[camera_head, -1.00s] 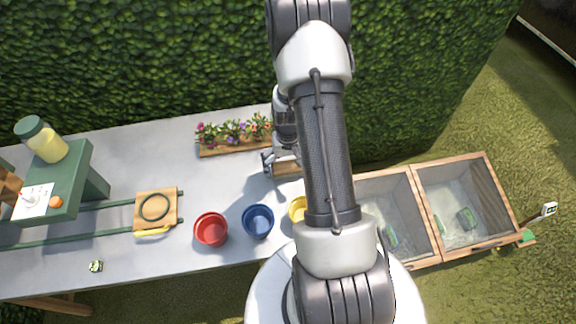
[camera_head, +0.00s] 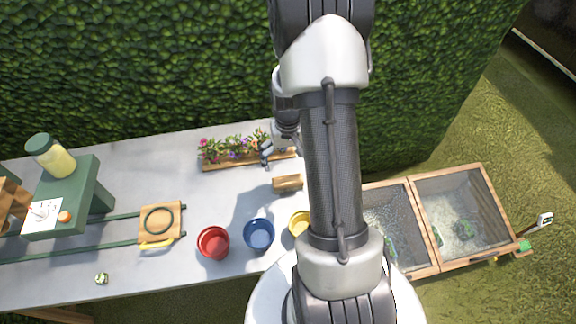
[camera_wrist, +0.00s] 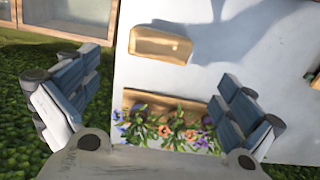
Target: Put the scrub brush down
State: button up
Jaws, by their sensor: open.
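The scrub brush, a wooden block (camera_head: 287,183), lies on the grey table behind the blue and yellow pots. In the wrist view the brush (camera_wrist: 160,44) lies on the table beyond my fingers, with a shadow beside it and a gap between. My gripper (camera_head: 268,152) is behind the brush, by the flower planter, partly hidden by my arm. In the wrist view my gripper (camera_wrist: 155,80) has its two fingers wide apart and nothing between them.
A planter of flowers (camera_head: 232,150) stands at the table's back; it is close below my fingers in the wrist view (camera_wrist: 160,130). Red (camera_head: 213,242), blue (camera_head: 259,234) and yellow (camera_head: 300,223) pots line the front. Wood-framed bins (camera_head: 488,207) stand right.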

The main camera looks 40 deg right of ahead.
jog(key=a+r+n+t, duration=0.1)
jog(key=a+r, duration=0.5)
jog(key=r, duration=0.3)
jog(key=a+r+n+t, duration=0.1)
jog(key=a+r+n, duration=0.1)
jog(key=a+r, duration=0.5)
jog(key=s+a+r+n+t, duration=0.2)
jog(key=s+a+r+n, duration=0.1)
jog(key=s+a+r, duration=0.7)
jog(key=s+r, duration=0.1)
jog(key=s, duration=0.3)
jog(key=shift+s+a+r+t, duration=0.2)
jog(key=shift+s+a+t, duration=0.1)
jog(key=shift+s, duration=0.05)
